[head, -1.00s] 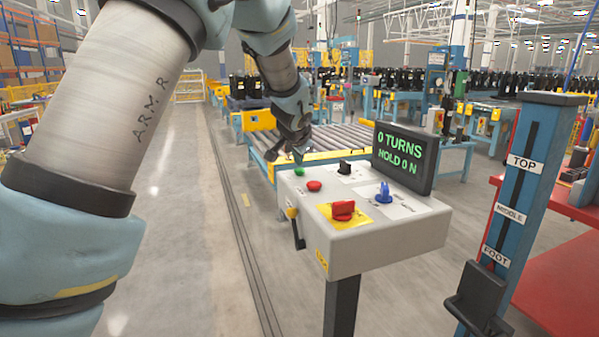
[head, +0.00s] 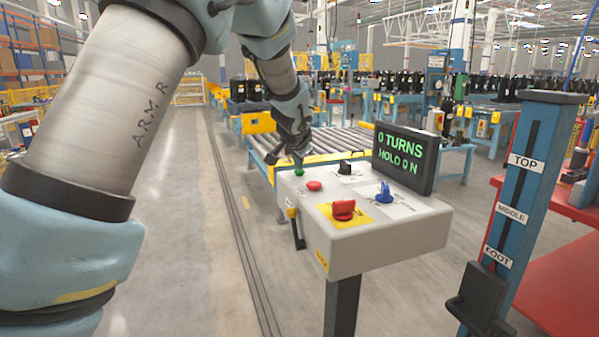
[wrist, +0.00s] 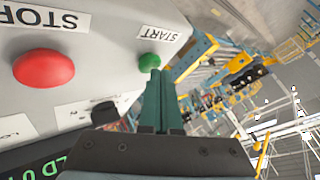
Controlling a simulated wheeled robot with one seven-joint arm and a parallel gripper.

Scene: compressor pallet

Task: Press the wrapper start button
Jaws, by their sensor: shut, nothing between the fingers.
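The green start button (head: 299,172) sits at the far left corner of the grey control box (head: 350,252). In the wrist view the green button (wrist: 149,61) is beside a START label, and the red button (wrist: 44,68) is beside a STOP label. My gripper (head: 297,160) is shut and empty, right at the green button. In the wrist view its green fingertips (wrist: 155,74) meet or nearly meet the button's edge; I cannot tell whether the button is pushed in. The display (head: 405,157) reads "0 TURNS HOLD 0 N".
The box top also carries a red button (head: 314,186), a black knob (head: 345,168), a red switch (head: 343,209) on a yellow plate and a blue knob (head: 384,192). A blue post (head: 521,185) labelled TOP, MIDDLE and FOOT stands at right. A roller conveyor (head: 345,138) lies behind.

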